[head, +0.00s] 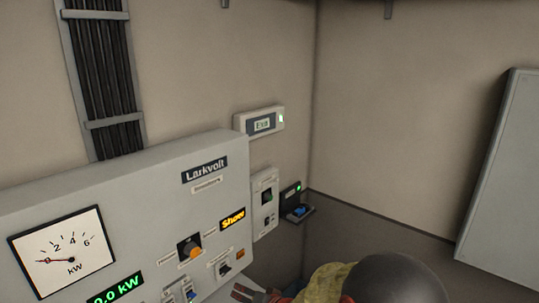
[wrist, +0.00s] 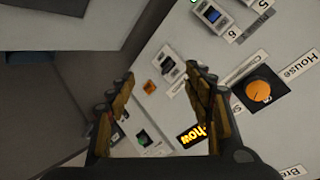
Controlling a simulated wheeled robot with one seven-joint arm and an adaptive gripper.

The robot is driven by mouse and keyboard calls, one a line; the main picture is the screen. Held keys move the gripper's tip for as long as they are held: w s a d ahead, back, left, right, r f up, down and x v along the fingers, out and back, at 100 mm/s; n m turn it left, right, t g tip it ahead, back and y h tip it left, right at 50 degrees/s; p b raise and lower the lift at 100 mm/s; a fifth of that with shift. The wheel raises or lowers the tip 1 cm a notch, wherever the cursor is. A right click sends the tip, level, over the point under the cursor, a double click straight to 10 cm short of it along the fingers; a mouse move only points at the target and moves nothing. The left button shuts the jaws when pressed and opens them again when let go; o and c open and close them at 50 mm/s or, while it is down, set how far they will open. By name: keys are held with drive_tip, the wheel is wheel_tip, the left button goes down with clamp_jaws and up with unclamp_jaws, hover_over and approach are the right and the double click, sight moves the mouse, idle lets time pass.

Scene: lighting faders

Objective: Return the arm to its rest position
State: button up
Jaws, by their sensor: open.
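My gripper (wrist: 162,92) is open and empty in the wrist view, its two fingers apart in front of a grey control panel. In the head view only a finger part of my gripper (head: 248,293) shows at the bottom edge, with my arm beside it; the rest is cut off. The panel (head: 130,175) carries the name "Larkvolt", a dial meter (head: 62,252) and a lit "Show" display (head: 232,219). A knob with an orange cap (head: 189,248) sits left of that display. It also shows in the wrist view (wrist: 259,91), right of the fingers.
A small box with a display (head: 261,122) is on the wall above the panel. A switch box (head: 264,203) and a dark device with a green light (head: 292,201) are at the panel's right. A grey board (head: 505,185) stands at the far right.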

drive_tip(key=s+d+f+n+g+h+b, duration=0.1)
drive_tip(key=s+d+g+h+b, duration=0.2)
drive_tip(key=s+d, duration=0.5)
drive_tip(key=s+d+f+n+g+h+b, duration=0.15)
drive_tip(key=s+d+h, duration=0.3)
drive_tip(key=d, duration=0.55)
drive_tip(key=s+d+r+b, duration=0.1)
drive_tip(key=s+d+b, duration=0.2)
drive_tip(key=s+b, duration=0.2)
drive_tip(key=s+d+r+b, duration=0.1)
drive_tip(key=s+b, duration=0.4)
drive_tip(key=s, duration=0.5)
drive_tip(key=s+d+r+m+b, duration=0.1)
drive_tip(key=s+d+r+b, duration=0.1)
drive_tip(key=s+d+b, duration=0.2)
drive_tip(key=s+t+b, duration=0.1)
drive_tip(key=s, duration=0.2)
drive_tip(key=shift+s+d, duration=0.2)
drive_tip(key=shift+d, duration=0.1)
drive_tip(key=shift+r, duration=0.1)
